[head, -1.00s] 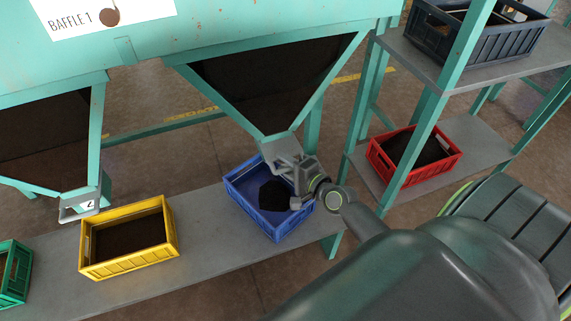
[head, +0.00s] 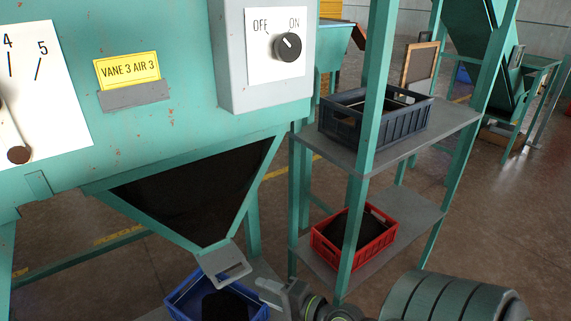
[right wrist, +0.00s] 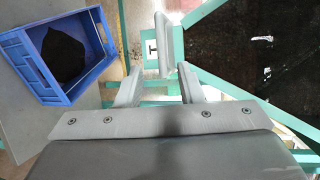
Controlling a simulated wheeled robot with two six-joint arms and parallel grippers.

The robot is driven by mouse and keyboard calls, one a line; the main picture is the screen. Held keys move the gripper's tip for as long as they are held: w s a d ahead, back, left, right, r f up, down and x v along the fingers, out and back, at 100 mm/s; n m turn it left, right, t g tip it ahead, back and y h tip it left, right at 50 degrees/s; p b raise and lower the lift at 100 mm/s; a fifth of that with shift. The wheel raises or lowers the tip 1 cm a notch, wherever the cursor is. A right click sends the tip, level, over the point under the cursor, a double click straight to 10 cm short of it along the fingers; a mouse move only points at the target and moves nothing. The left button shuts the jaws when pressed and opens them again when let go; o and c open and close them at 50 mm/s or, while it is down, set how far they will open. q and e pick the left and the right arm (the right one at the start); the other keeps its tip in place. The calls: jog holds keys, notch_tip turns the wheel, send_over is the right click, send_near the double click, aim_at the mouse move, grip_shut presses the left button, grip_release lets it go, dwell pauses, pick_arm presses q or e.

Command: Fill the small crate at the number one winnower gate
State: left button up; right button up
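A grey slotted gate handle (head: 224,265) sits at the bottom of the dark hopper (head: 195,195) in the head view. Below it is the blue crate (head: 181,301), cut off by the lower edge, with a dark heap (head: 221,305) inside. In the right wrist view the blue crate (right wrist: 42,78) shows blue floor around the heap (right wrist: 64,55). My right gripper (head: 275,292) is right of and below the handle, apparently clear of it. Its fingers (right wrist: 161,82) stand apart; a grey upright piece shows beyond them, unclear what. My left gripper is out of view.
A red crate (head: 318,239) with dark contents is on the lower shelf (head: 418,216); a dark blue crate (head: 388,127) is on the upper shelf (head: 455,112). A teal post (head: 366,130) stands in front. The OFF/ON knob (head: 289,48) is above the hopper.

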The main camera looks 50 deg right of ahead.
jog(key=shift+b+v, duration=0.5)
jog(key=shift+v, duration=1.85)
dwell(5.7)
